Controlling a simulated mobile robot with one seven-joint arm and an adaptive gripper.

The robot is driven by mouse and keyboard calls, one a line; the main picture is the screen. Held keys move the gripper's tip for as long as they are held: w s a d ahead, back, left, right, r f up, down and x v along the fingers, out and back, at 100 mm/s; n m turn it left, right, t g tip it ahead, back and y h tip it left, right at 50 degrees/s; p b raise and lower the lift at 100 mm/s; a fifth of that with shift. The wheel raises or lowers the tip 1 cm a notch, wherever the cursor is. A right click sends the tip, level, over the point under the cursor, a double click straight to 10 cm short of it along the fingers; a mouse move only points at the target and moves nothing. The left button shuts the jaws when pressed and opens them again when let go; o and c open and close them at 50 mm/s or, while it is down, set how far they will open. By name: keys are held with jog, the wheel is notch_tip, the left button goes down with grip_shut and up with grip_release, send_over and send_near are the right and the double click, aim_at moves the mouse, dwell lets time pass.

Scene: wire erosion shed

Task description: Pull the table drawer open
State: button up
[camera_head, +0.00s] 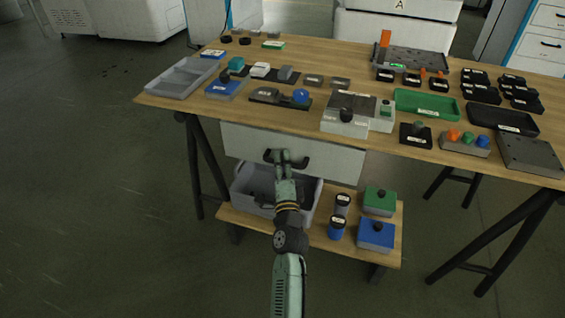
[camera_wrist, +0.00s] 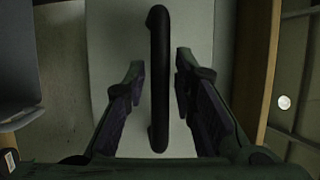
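The table drawer (camera_head: 325,159) is a pale grey front under the left part of the wooden table (camera_head: 160,103). It looks flush under the tabletop edge, and I cannot tell whether it is slightly out. Its black bar handle (camera_head: 302,164) also shows in the wrist view (camera_wrist: 159,80), running top to bottom against the pale drawer front (camera_wrist: 112,18). My gripper (camera_head: 283,156) is at the handle. In the wrist view my gripper (camera_wrist: 160,76) has its fingers apart, one on each side of the bar, with a gap on both sides.
Below the drawer, a low wooden shelf (camera_head: 262,228) holds a grey bin (camera_head: 312,200), blue and green boxes and dark jars. Black trestle legs (camera_head: 205,150) stand at the left. Many small parts and trays lie on the tabletop. The floor at the left is clear.

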grip_shut()
dwell(0.5)
